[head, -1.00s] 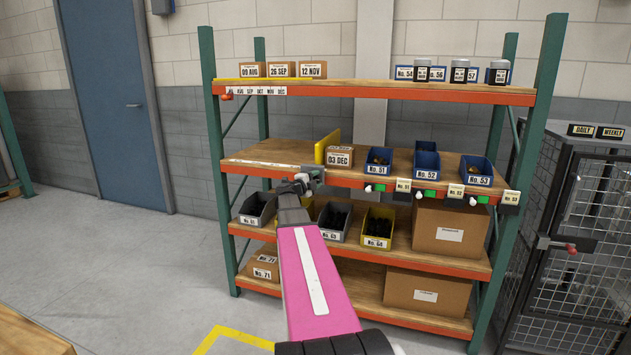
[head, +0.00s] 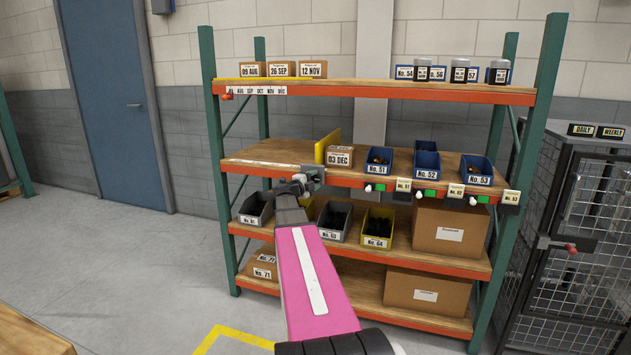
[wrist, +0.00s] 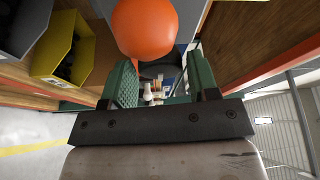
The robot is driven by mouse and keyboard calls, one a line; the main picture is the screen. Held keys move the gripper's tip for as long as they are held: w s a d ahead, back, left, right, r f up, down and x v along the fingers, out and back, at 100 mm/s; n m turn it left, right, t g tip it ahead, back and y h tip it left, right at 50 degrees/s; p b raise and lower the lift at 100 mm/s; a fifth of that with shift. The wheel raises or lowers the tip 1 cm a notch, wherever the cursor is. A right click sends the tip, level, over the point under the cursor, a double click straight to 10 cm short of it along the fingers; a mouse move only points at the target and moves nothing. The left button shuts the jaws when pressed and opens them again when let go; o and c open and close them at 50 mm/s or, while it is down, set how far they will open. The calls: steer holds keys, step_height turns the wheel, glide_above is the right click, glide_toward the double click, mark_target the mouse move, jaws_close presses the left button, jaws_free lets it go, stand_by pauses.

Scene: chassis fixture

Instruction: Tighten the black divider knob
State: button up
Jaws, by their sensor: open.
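The yellow divider (head: 328,145) stands upright on the middle shelf, left of the carton marked 03 DEC. My gripper (head: 314,178) is at that shelf's orange front rail, just below the divider. In the wrist view its two green fingers (wrist: 160,85) are apart. A round orange knob (wrist: 145,28) is close to the camera, above and partly in front of the finger gap. A dark shape (wrist: 158,72) shows behind it between the fingers; I cannot tell whether it is the black divider knob. In the head view my gripper and wrist hide that part of the rail.
Blue bins (head: 379,160) and green-lit labels line the middle shelf to the right. Yellow (head: 377,228) and grey bins stand on the shelf below; a yellow bin (wrist: 62,48) is at the left in the wrist view. A mesh cage (head: 580,235) stands at the right.

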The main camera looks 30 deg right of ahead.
steer(key=v, duration=0.9)
steer(key=shift+a, duration=0.2)
steer(key=shift+s, duration=0.1)
